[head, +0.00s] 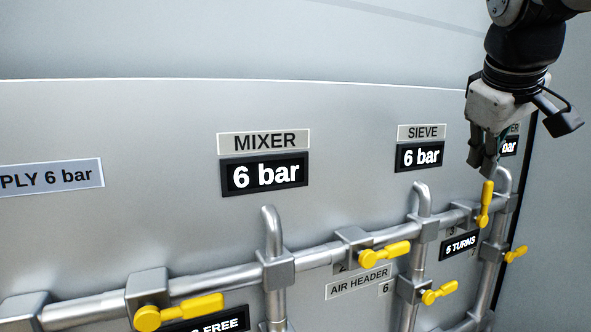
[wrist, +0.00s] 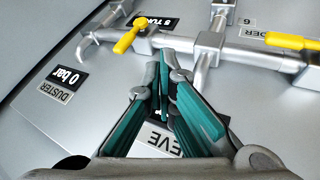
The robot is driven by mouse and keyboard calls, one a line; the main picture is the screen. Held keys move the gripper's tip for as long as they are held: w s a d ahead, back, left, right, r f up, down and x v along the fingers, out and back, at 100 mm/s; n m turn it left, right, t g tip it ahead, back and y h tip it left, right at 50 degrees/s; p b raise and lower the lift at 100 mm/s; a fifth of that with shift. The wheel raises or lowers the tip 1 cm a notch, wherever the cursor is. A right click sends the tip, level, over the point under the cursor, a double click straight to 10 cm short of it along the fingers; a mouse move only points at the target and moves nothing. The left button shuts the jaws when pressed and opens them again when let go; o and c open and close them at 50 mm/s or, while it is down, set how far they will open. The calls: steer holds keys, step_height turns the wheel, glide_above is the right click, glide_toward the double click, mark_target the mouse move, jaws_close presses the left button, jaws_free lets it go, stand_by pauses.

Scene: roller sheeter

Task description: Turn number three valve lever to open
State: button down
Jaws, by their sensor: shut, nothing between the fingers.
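The number three valve's yellow lever (head: 486,205) stands nearly upright across the header pipe at the right of the head view, beside a small "3" mark. In the wrist view the lever (wrist: 127,38) slants down and left from its pivot. My gripper (head: 487,168) is just above the lever in the head view, with its fingers pointing down. In the wrist view my gripper (wrist: 163,58) has its teal-padded fingers together, empty, to the right of the lever and apart from it. The head view does not show the depth gap.
Other yellow levers sit on this pipework, including one by AIR HEADER (head: 385,254) and one lower down (head: 439,292). Vertical pipes (head: 420,215) rise from the header. The DUSTER sign (wrist: 55,90) reads 0 bar. The panel above the pipes is mostly clear.

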mark_target(484, 187)
steer(key=w+d+f+p, duration=0.1)
steer(key=w+d+f, duration=0.5)
steer(key=w+f, duration=0.1)
steer(key=shift+w+d+f, duration=0.15)
steer(key=shift+d+f, duration=0.15)
steer(key=shift+d, duration=0.05)
steer(key=shift+d+r+p, duration=0.15)
steer(key=shift+p, duration=0.55)
